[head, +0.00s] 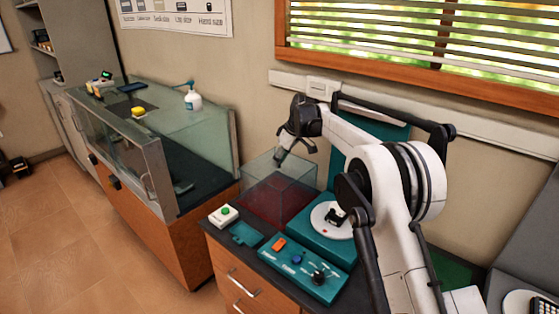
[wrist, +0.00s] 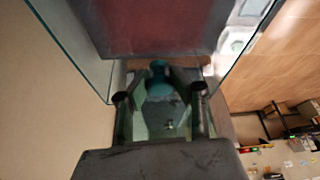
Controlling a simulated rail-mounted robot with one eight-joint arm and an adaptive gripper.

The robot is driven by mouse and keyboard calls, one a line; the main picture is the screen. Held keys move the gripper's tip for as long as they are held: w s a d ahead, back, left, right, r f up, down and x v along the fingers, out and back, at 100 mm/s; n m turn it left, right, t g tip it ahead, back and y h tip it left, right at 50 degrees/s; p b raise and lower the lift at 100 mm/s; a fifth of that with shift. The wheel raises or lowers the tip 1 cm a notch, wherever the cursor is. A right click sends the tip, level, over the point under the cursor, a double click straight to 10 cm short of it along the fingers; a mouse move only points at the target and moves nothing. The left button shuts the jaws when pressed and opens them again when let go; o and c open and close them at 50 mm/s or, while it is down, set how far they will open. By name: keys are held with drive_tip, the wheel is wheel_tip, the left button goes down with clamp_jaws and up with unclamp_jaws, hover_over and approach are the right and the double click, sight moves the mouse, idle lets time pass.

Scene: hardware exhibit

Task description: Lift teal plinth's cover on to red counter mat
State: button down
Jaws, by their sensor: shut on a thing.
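The clear box-shaped cover (head: 263,172) is over the red counter mat (head: 274,208) in the head view. I cannot tell whether its lower edge touches the mat. My gripper (head: 280,156) is at the cover's top and shut on it. In the wrist view my gripper (wrist: 160,93) has a teal piece between its fingers, and the cover's glass walls (wrist: 72,45) spread on both sides. The mat (wrist: 165,27) shows at the top of that view. The teal plinth (head: 310,240) stands uncovered to the right, with a white disc (head: 333,220) bearing a small black object.
A teal control panel (head: 303,270) and a white box with a green button (head: 224,215) lie along the counter front. A tall teal backboard rises behind the plinth.

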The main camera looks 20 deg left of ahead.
drive_tip(key=shift+f, duration=0.15)
drive_tip(key=c, duration=1)
unclamp_jaws()
drive_tip(key=shift+o, duration=0.2)
drive_tip(key=shift+r+p, duration=1.45)
drive_tip(key=shift+r, duration=2.05)
